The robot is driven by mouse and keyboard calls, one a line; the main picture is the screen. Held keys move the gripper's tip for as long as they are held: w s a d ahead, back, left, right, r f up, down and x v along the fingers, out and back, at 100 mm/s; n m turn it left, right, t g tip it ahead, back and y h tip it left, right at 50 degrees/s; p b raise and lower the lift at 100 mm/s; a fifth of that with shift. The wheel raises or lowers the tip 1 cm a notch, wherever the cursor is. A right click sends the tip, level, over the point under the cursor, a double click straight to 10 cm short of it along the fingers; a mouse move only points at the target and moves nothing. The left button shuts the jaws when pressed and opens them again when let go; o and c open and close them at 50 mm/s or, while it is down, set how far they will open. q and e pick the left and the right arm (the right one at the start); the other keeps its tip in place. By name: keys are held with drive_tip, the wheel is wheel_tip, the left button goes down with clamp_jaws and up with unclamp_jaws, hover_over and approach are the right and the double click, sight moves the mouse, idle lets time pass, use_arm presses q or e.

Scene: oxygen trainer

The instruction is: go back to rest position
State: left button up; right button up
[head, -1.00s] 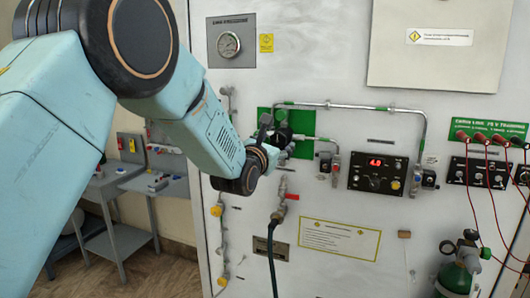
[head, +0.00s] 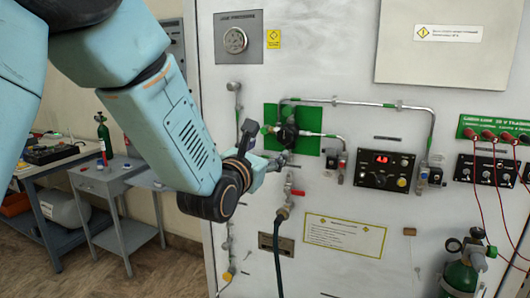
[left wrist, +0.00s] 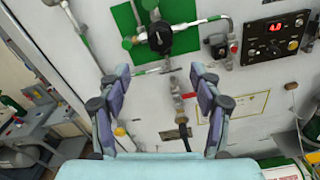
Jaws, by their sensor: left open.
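My left gripper (head: 272,162) is in front of the white trainer panel (head: 430,130), at the end of my blue arm. In the head view it is seen from behind and its fingers are mostly hidden. The left wrist view shows its two purple fingers (left wrist: 161,72) spread apart with nothing between them. The black regulator knob (head: 287,134) on the green plate (head: 314,117) is just beyond the gripper; it also shows in the left wrist view (left wrist: 160,38), above the fingertips. My right gripper is in neither view.
A red-handled valve (head: 296,193) with a black hose (head: 278,240) is below the green plate. A digital display box (head: 381,170) is to the right. A green cylinder (head: 462,276) stands at lower right. A grey side table (head: 112,187) and a workbench (head: 50,170) stand at left.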

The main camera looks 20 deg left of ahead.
use_arm(q)
drive_tip(key=shift+w, duration=0.1)
drive_tip(key=s+f+m+g+b, duration=0.25)
drive_tip(key=s+f+m, duration=0.25)
drive_tip(key=f+m, duration=0.5)
drive_tip(key=s+f+m+g+b, duration=0.1)
drive_tip(key=s+f+m+g, duration=0.25)
drive_tip(key=f+m, duration=0.65)
drive_tip(key=s+f+m+g+b, duration=0.25)
drive_tip(key=s+f+m, duration=0.35)
drive_tip(key=f, duration=0.7)
drive_tip(key=s+f+m+g+b, duration=0.6)
drive_tip(key=s+f+g+b, duration=0.3)
drive_tip(key=s+f, duration=1.9)
drive_tip(key=shift+s+a+y, duration=0.25)
drive_tip(key=shift+s+y, duration=0.05)
drive_tip(key=shift+s, duration=0.45)
